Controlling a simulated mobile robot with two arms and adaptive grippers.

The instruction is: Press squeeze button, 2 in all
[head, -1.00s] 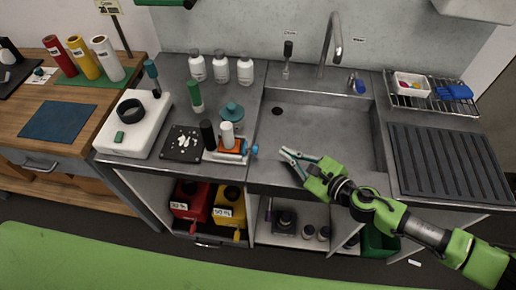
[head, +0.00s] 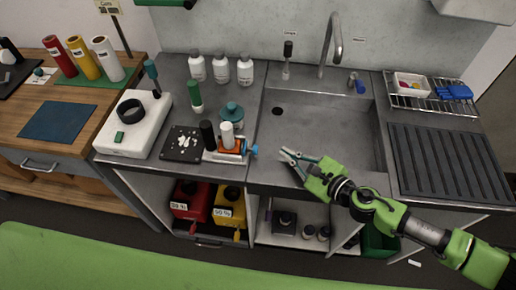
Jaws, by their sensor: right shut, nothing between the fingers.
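A white machine (head: 152,133) with a black ring (head: 131,110) on top stands at the left of the steel counter. It has a small green square button (head: 119,137) near its front edge. A small orange-and-white device (head: 232,146) with a blue knob (head: 254,151) stands by the sink's left edge. I cannot tell which part is the squeeze button. My right gripper (head: 284,155) is shut and empty over the sink's front left edge, to the right of the blue knob and apart from it. My left gripper is not in view.
The sink (head: 325,130) with its tap (head: 332,45) lies behind my right gripper. A black plate (head: 180,155) with white pieces, a teal-topped item (head: 231,112) and white bottles (head: 245,69) crowd the counter. A ribbed drain mat (head: 450,160) lies at right.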

